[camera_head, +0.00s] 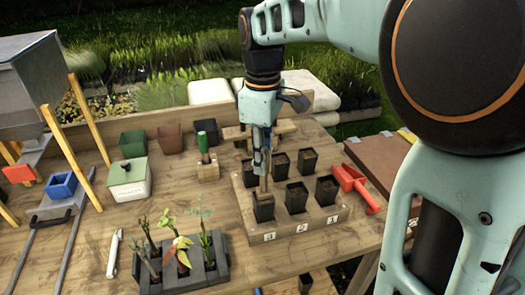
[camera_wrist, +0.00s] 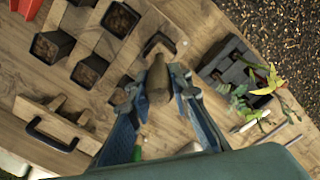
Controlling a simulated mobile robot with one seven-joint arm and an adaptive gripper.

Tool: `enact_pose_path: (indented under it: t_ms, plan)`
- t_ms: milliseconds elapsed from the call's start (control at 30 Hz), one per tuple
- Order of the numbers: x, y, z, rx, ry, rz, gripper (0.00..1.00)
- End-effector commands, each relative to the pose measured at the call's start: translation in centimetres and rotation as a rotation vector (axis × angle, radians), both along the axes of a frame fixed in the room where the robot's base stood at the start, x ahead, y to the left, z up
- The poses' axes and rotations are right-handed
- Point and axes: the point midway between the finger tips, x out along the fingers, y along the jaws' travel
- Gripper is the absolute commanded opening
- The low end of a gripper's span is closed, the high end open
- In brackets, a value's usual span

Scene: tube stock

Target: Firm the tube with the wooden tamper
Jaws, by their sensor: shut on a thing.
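My gripper (camera_head: 262,160) points down over the front left of the wooden tube block (camera_head: 245,222), shut on the wooden tamper (camera_head: 263,184). The tamper is roughly upright, its lower end at the mouth of the dark front-left tube (camera_head: 263,208). I cannot tell whether it touches the soil inside. In the wrist view the tamper (camera_wrist: 157,82) sits between the two fingers of my gripper (camera_wrist: 158,90) and hides most of what is under it. Several other dark soil-filled tubes, such as the front-middle one (camera_head: 296,198), stand in the block.
A red scoop (camera_head: 355,186) lies right of the block. A dark tray of seedlings (camera_head: 183,268) stands at the front left. A green-handled tool (camera_head: 203,145) stands in a wooden holder behind. A white lidded box (camera_head: 130,180) and blue bin (camera_head: 62,186) are further left.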

Motion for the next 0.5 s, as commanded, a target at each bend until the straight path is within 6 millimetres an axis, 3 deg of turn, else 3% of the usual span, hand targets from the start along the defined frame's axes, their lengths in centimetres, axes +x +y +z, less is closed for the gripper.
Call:
enact_pose_path:
  t_ms: [500]
  plan:
    - [-0.03,-0.01,-0.76,0.0,0.0,0.0,0.0]
